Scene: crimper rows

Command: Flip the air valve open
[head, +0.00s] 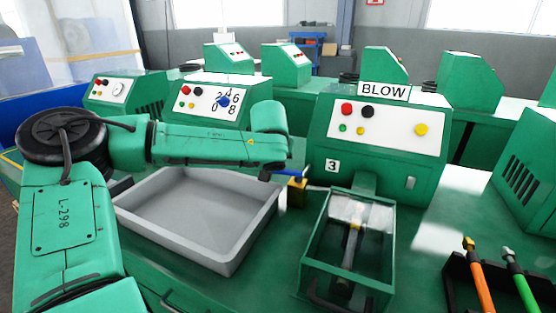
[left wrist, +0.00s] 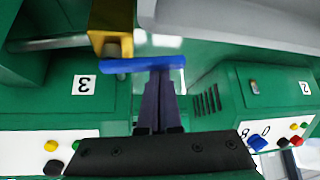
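The air valve is a small brass block (head: 297,191) with a blue lever handle (head: 281,176), between the grey tray and the machine marked 3. In the left wrist view the brass body (left wrist: 110,38) is at the top, and the blue handle (left wrist: 145,64) runs sideways from it across my fingertips. A thin pipe joins the valve. My left gripper (left wrist: 160,70) has its dark fingers close together, with their tips at the handle, seemingly touching it. In the head view my left arm largely hides this gripper. My right gripper is not in view.
A grey tray (head: 262,236) lies left of the valve. The BLOW machine (head: 322,140) stands behind it, with a green open-framed box (head: 307,262) in front. A rack (head: 455,272) with orange and green tools is at right. More green machines stand behind.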

